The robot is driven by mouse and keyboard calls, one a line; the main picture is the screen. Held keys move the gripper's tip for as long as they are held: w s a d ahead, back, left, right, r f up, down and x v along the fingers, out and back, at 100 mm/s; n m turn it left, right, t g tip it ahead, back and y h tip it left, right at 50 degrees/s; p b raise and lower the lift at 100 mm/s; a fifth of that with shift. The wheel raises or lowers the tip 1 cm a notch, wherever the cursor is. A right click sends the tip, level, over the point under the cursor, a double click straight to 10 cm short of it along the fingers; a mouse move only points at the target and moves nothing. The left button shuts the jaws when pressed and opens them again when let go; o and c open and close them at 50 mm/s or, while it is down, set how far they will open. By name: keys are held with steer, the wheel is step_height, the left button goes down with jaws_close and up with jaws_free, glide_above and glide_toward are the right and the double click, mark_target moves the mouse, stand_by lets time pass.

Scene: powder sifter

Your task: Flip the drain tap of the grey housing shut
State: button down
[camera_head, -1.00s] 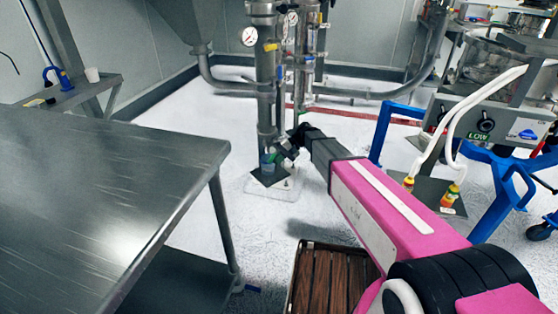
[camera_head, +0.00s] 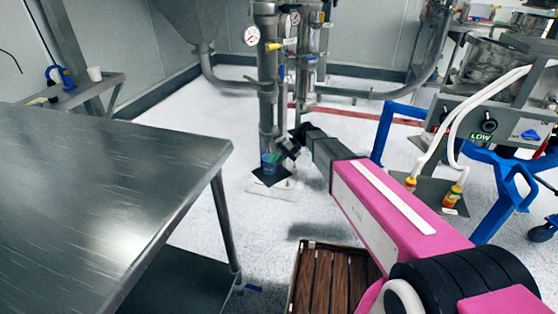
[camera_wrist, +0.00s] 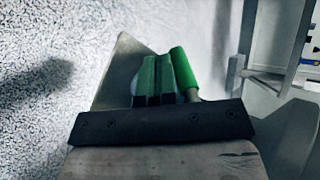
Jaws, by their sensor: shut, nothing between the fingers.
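The grey housing (camera_head: 266,85) is an upright metal column with a gauge near its top, in the head view. Its foot has a blue part (camera_head: 269,163) above a dark plate. My gripper (camera_head: 281,153) is at the foot of the column, on its right side. In the wrist view my gripper (camera_wrist: 154,64) shows as two green fingers shut against each other with nothing between them. A brighter green tap handle (camera_wrist: 183,68) stands just right of the fingers, very close; whether they touch I cannot tell. The tap's body is mostly hidden.
A steel table (camera_head: 100,190) fills the left, with an edge close to the column. A wooden slatted crate (camera_head: 335,280) lies below my arm. A blue-framed machine (camera_head: 485,150) stands at the right. The floor around the column's foot is mostly clear.

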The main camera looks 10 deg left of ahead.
steer(key=shift+r, duration=0.1)
stand_by(0.6)
steer(key=shift+r, duration=0.75)
steer(key=w+d+f, duration=0.3)
steer(key=w+d, duration=0.2)
steer(key=d, duration=0.5)
steer(key=shift+w+f, duration=0.25)
steer(key=shift+w, duration=0.05)
steer(key=shift+s, duration=0.1)
